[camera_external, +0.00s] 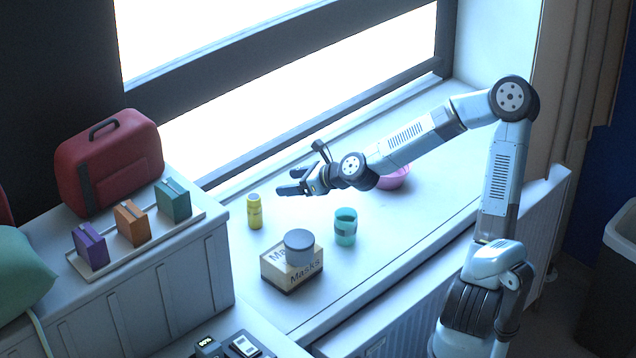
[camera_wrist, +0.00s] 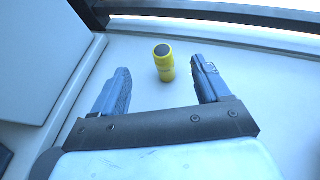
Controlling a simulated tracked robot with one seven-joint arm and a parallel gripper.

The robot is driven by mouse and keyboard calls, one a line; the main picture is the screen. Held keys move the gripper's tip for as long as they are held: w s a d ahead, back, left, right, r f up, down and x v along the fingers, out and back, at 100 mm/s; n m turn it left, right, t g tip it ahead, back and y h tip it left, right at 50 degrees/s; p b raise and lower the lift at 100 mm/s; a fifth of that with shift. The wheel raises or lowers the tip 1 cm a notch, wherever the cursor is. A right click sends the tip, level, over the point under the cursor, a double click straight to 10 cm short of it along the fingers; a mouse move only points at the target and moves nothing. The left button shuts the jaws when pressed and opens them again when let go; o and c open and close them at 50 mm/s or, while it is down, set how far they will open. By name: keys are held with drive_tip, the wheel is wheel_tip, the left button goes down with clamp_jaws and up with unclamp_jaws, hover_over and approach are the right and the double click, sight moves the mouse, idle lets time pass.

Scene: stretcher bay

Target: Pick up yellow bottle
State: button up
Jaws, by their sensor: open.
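The yellow bottle (camera_external: 255,212) stands upright on the white window counter, left of the masks box. In the wrist view the yellow bottle (camera_wrist: 164,64) stands ahead, between the lines of the two fingers and slightly nearer the right one. Its top is dark in that view. My gripper (camera_external: 291,182) is open and empty, above the counter and to the right of the bottle. In the wrist view my gripper (camera_wrist: 160,82) shows both fingers spread apart, with the bottle beyond or level with their tips; the exact gap is unclear.
A masks box (camera_external: 291,275) with a grey round container (camera_external: 299,247) on it and a teal cup (camera_external: 345,227) stand nearby. A pink bowl (camera_external: 394,177) sits behind my arm. A raised white cabinet (camera_external: 190,275) bounds the left, the window frame (camera_external: 300,135) the back.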

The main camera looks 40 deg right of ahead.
approach(261, 207)
drive_tip(key=shift+x, duration=6.25)
drive_tip(key=shift+c, duration=0.4)
drive_tip(key=c, duration=1.1)
